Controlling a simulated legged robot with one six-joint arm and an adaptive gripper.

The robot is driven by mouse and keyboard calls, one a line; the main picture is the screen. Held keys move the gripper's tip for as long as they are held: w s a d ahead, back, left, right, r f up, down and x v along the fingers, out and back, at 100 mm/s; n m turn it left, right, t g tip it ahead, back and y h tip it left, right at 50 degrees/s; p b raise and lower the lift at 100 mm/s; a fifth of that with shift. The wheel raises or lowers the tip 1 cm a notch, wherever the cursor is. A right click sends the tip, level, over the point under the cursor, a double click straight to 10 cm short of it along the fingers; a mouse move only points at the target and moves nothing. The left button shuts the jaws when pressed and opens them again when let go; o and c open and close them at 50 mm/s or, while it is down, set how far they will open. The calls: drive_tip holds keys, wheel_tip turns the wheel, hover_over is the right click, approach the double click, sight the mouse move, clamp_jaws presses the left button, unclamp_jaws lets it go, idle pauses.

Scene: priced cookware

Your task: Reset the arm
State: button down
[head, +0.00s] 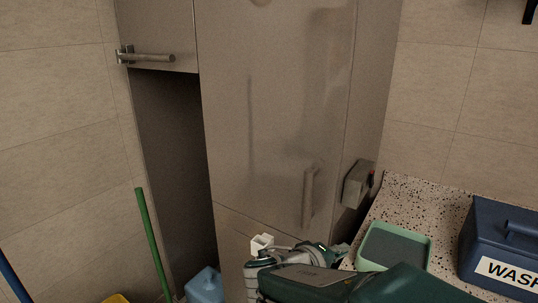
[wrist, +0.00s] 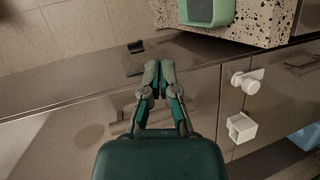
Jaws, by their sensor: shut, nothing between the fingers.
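My gripper (wrist: 159,70) is at the centre of the wrist view. Its two grey and teal fingers are together at the tips with nothing between them. Brown cabinet doors lie behind it, and it appears apart from them. In the head view, my dark green and grey arm is at the bottom, in front of the lower cabinet door and close to the counter's left edge. The fingertips are hard to make out there.
A tall cabinet (head: 270,100) has an open dark bay on its left. The speckled counter (head: 430,200) holds a green tray (head: 395,247) and a blue box (head: 500,245) marked "WASH". A green pole (head: 151,240) and a light-blue container (head: 203,285) stand at lower left.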

drive_tip(key=s+d+f+m+g+y, duration=0.1)
drive_tip(key=s+d+m+g+y, duration=0.1)
drive_tip(key=s+d+g, duration=0.3)
drive_tip(key=s+a+m+t+y, duration=0.2)
drive_tip(key=s+a+m+y, duration=0.2)
drive_tip(key=s+y, duration=0.6)
drive_tip(key=shift+s+a+f+m, duration=0.3)
drive_tip(key=shift+s+a+m, duration=0.1)
drive_tip(key=shift+s+a, duration=0.45)
drive_tip(key=shift+w, duration=0.15)
